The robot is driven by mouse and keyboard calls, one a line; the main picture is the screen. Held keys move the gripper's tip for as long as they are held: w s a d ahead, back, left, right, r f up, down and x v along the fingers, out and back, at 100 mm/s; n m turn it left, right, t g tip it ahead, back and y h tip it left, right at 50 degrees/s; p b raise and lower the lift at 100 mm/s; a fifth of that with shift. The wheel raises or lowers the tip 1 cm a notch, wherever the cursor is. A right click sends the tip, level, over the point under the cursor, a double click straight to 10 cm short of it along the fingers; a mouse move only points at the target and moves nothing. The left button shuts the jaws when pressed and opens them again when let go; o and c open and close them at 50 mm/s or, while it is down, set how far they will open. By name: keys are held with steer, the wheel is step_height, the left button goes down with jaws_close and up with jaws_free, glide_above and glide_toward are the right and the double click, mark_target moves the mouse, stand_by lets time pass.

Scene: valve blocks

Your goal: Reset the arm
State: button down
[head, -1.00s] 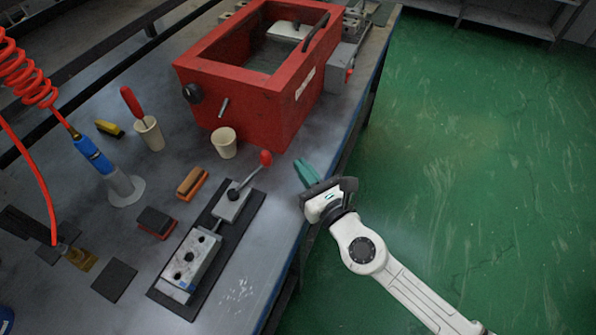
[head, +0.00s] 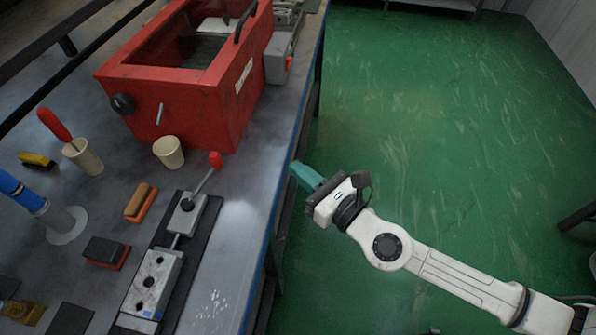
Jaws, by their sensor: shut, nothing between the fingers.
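My gripper (head: 296,169) has teal fingers and is at the end of my white arm. In the picture it sits at the right edge of the workbench (head: 236,222), with the green floor behind most of the arm. The fingers are together and hold nothing. The valve block (head: 152,284) lies on a dark base plate to the left and below the gripper. Its lever, with a red knob (head: 215,159), points up and right toward the gripper, with a gap between them.
A red open-topped box (head: 190,95) stands at the back of the bench. A cream cup (head: 168,152), a cup with a red-handled tool (head: 83,157), an orange brush (head: 141,202) and a dark block (head: 106,252) stand left of the lever.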

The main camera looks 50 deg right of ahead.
stand_by(0.4)
steer(key=s+d+r+m+g+h+p, duration=0.25)
steer(key=d+m+h, duration=0.6)
steer(key=m, duration=0.65)
steer(key=s+d+f+m+g, duration=0.4)
steer(key=s+f+m+g, duration=0.3)
steer(key=m, duration=0.5)
steer(key=s+a+f+m+g+y+p, duration=0.1)
steer(key=s+a+f+m+g+y, duration=0.2)
steer(key=a, duration=0.3)
steer(key=s+a+f+m+g+y+p, duration=0.1)
steer(key=s+a+f+m+g+y, duration=0.3)
steer(key=a+m+y, duration=0.1)
steer(key=a+y, duration=0.1)
steer(key=a, duration=0.1)
steer(key=shift+a+f+m, duration=0.2)
steer(key=shift+a+m, duration=0.1)
steer(key=shift+m, duration=0.1)
